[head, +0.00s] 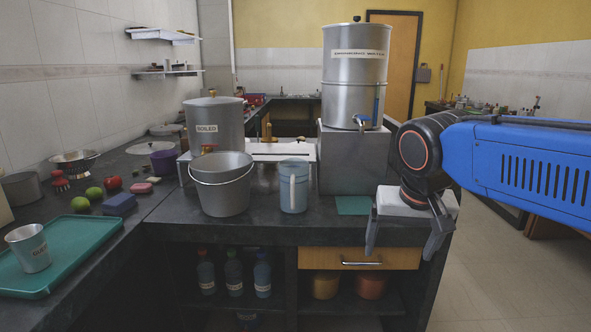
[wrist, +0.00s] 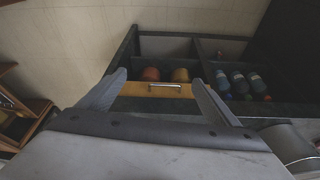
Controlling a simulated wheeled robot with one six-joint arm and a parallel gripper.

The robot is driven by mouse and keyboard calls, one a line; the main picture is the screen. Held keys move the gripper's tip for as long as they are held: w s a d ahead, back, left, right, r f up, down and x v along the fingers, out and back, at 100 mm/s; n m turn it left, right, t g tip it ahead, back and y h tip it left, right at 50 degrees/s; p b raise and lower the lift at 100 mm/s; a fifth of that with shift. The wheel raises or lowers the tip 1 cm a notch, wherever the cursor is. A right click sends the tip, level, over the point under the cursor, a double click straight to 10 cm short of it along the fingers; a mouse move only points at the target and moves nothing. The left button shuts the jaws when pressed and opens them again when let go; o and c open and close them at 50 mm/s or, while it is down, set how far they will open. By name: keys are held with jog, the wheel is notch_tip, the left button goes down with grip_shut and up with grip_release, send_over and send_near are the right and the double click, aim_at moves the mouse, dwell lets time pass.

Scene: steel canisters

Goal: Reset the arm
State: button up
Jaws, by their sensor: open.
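My blue arm (head: 525,165) reaches in from the right in the head view. My gripper (head: 402,252) points down at the right front corner of the dark counter (head: 270,234). Its two grey fingers are spread apart with nothing between them. In the wrist view my gripper (wrist: 158,82) also shows open and empty, with the wooden drawer front (wrist: 150,90) and its handle beyond the fingers. In the head view the closed drawer (head: 325,258) is just left of the fingers. I cannot tell whether the fingers are clear of the counter edge.
On the counter stand a steel bucket (head: 222,184), a light blue jug (head: 293,186), a labelled steel canister (head: 214,122) and a tall dispenser (head: 354,75) on a grey block (head: 352,160). A green tray (head: 62,255) holds a cup (head: 28,248). Open floor (head: 500,270) lies right.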

jog(key=s+d+f+n, duration=0.1)
jog(key=s+d+f, duration=0.3)
jog(key=s+f, duration=0.2)
jog(key=s+d+f+t, duration=0.1)
jog(key=s+d+f, duration=0.3)
jog(key=s+f, duration=0.2)
jog(key=shift+s+f+n, duration=0.25)
jog(key=shift+s+n, duration=0.15)
jog(key=shift+s, duration=0.05)
